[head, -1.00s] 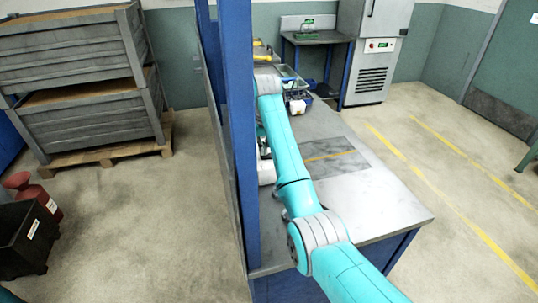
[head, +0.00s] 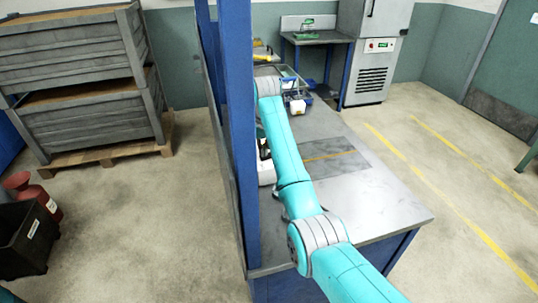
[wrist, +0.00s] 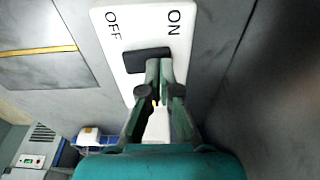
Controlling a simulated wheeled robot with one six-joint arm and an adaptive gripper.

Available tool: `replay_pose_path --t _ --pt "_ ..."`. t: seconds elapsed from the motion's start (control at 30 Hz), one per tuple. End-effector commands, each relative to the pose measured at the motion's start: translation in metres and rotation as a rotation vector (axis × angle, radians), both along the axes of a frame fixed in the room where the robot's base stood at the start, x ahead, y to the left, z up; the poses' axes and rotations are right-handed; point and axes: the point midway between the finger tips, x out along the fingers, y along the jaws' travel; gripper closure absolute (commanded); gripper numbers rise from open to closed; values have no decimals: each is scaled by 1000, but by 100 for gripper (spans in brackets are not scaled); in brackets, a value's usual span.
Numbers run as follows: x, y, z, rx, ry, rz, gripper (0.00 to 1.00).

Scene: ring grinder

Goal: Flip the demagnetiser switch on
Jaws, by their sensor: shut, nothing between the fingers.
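The demagnetiser switch is a dark rocker (wrist: 147,60) on a white plate (wrist: 128,22) marked OFF and ON, seen close up in the wrist view. OFF is on the left of the plate there and ON on the right. My gripper (wrist: 159,68) is shut and empty. Its fingertips are at the rocker's lower right edge and cover part of it; I cannot tell whether they touch. In the head view, part of the white demagnetiser housing (head: 267,174) shows on the bench beside my arm, and the switch itself is hidden.
The grey bench (head: 365,205) is clear to the right of my arm. A blue upright post (head: 240,130) stands close on the left. A small white-and-blue item (head: 298,106) and trays lie farther back on the bench.

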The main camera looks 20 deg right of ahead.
Motion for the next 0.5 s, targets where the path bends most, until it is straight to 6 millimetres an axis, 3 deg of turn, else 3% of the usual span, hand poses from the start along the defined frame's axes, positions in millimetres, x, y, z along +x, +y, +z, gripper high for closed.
replay_pose_path --t 0.5 --pt "0 0 35 0 -2 0 100"
